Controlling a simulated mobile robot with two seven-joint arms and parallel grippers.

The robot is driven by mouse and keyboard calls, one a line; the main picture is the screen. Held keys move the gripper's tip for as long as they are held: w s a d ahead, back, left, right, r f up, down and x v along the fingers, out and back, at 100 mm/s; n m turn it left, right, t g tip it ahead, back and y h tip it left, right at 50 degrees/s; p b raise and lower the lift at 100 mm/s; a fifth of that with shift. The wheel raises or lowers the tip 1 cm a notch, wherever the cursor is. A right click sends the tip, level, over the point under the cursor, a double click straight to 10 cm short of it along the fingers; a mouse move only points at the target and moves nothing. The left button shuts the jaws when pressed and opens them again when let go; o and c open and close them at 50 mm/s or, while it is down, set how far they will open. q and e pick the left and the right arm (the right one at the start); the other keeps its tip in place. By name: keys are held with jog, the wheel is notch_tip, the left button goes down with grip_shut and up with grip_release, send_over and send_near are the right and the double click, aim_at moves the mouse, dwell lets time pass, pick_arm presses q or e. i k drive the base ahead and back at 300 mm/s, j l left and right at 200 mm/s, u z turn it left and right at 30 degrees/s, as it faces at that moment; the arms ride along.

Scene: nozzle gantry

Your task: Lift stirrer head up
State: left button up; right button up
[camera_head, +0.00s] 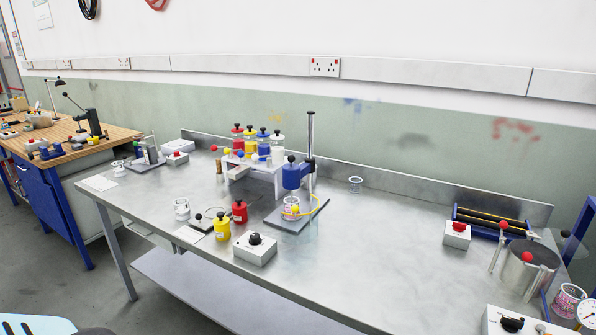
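The stirrer head is a blue block (292,177) with a black knob on top. It sits on an upright metal post (310,140) with a dark cap, near the middle of the steel bench. The post rises from a flat grey base plate (290,224). A clear beaker with pink contents (291,206) stands on the plate below the head, with a yellow ring-like piece around it. The head sits low, close above the beaker; whether its shaft reaches inside is too small to tell. Neither of my grippers shows in this view.
A grey control box with a black knob (255,247) stands front left of the plate. A red jar (240,211) and a yellow jar (222,226) stand to its left. A white rack (265,181) with coloured-lidded jars is behind.

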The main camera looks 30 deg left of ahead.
aim_at(292, 173)
jog(key=i+j, duration=0.1)
jog(key=j, duration=0.3)
jog(key=i+j, duration=0.1)
jog(key=j, duration=0.3)
jog(key=i+j+u, duration=0.1)
jog(key=j, duration=0.3)
jog(key=i+j, duration=0.1)
jog(key=j, duration=0.25)
